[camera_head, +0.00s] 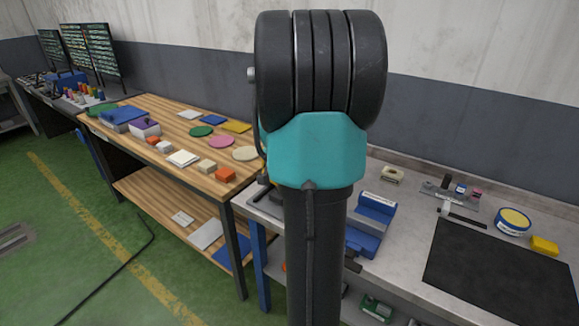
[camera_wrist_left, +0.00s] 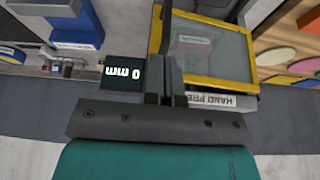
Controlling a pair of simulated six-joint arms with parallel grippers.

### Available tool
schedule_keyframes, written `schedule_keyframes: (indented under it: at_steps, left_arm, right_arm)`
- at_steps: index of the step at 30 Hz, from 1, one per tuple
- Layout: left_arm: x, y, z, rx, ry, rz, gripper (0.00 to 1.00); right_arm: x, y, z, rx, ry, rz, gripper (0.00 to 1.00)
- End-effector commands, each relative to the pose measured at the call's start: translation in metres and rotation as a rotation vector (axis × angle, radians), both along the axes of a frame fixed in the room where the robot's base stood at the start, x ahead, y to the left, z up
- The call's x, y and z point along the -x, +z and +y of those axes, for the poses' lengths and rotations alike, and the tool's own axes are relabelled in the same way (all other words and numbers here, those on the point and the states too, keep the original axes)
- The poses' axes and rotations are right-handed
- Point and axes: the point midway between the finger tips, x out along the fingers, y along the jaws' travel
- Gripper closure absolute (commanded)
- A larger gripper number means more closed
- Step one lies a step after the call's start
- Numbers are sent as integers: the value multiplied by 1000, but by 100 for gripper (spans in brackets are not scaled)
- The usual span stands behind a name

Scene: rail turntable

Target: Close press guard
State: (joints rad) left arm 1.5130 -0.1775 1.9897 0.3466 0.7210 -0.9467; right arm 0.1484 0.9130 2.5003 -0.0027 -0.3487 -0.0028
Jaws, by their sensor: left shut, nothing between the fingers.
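The press guard (camera_wrist_left: 214,81) is a clear panel in a yellow frame, in the left wrist view, right of and behind my left gripper's fingers. My left gripper (camera_wrist_left: 173,70) is shut and empty, its fingers lying over the frame's left side; I cannot tell whether they touch it. A white label reading "HAND PRE" (camera_wrist_left: 224,101) shows upside down by the frame's lower edge, partly hidden. In the head view a large dark and teal arm link of mine hides the press area. Neither gripper shows there.
A black display (camera_wrist_left: 124,73) reading 0 mm sits left of my fingers. In the head view, a blue fixture (camera_head: 368,228) and a black mat (camera_head: 500,272) are on the right bench. A wooden table (camera_head: 165,125) with coloured blocks and discs stands left.

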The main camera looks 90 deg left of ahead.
Motion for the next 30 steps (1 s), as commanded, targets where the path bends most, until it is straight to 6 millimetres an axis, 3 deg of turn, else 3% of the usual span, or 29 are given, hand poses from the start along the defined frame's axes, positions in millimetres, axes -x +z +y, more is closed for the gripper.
schedule_keyframes:
  at_steps: [9,15,30]
  left_arm:
    - [17,60,-14,-7,3,0,100]
    - [23,81,-21,-4,2,0,100]
    - [22,82,-22,8,-1,-10,100]
  right_arm:
    - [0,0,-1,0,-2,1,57]
    - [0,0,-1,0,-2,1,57]
    - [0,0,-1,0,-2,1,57]
